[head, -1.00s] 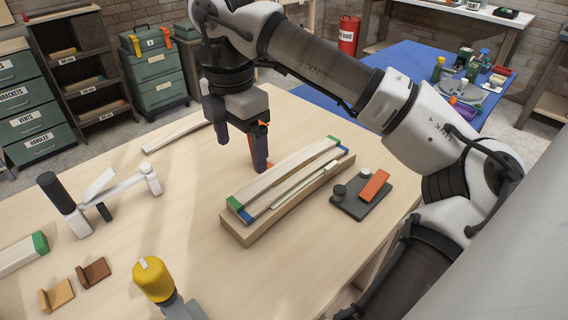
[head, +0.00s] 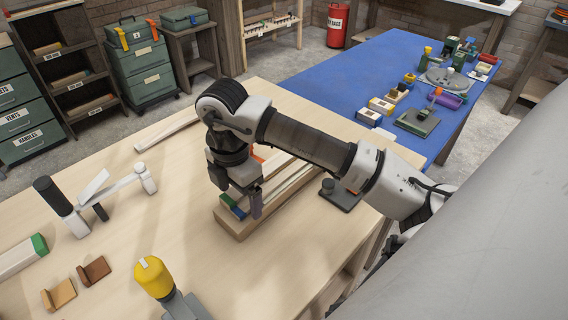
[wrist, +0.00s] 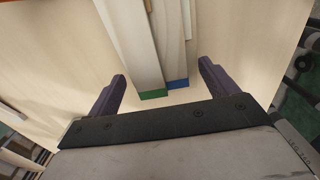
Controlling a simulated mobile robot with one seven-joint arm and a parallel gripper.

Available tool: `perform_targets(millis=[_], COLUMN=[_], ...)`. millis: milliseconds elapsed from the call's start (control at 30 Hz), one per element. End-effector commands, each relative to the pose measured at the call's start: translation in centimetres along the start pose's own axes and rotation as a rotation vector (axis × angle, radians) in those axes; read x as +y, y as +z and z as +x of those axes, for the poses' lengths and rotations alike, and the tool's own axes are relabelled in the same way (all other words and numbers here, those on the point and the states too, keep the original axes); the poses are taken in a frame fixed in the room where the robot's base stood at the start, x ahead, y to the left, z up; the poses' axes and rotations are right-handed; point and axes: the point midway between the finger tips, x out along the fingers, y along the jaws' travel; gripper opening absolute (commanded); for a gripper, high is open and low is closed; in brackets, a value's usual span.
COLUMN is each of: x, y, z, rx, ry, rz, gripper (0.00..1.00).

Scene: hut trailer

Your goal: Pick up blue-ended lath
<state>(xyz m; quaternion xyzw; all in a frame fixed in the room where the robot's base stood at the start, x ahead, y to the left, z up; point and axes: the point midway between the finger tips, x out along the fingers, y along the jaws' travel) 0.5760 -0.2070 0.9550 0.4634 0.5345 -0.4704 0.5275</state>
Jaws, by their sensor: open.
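The blue-ended lath (wrist: 170,45) lies beside the green-ended lath (wrist: 130,45), with their coloured ends nearest me in the wrist view. In the head view the blue end (head: 239,213) and green end (head: 225,200) show at the near end of the wooden block (head: 232,229). My gripper (wrist: 162,70) is open, with its purple fingers on either side of both lath ends and apart from them. In the head view my gripper (head: 245,203) is over the near end of the laths. My arm hides much of their length.
A dark plate (head: 345,199) lies just right of the block, partly hidden. A white clamp-like tool (head: 120,182), brown brackets (head: 95,270) and a yellow-topped tool (head: 153,278) stand to the left and front. The table between them and the block is clear.

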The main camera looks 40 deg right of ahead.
Motion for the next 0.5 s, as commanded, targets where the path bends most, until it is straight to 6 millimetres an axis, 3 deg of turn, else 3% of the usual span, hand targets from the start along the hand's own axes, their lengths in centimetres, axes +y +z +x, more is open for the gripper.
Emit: perform_targets(millis=[200, 500], x=[-0.01, -0.01], y=[0.01, 0.01], z=[0.14, 0.11], rx=[-0.001, -0.001], ry=[0.0, 0.0], rz=[0.0, 0.0], gripper=[0.85, 0.47])
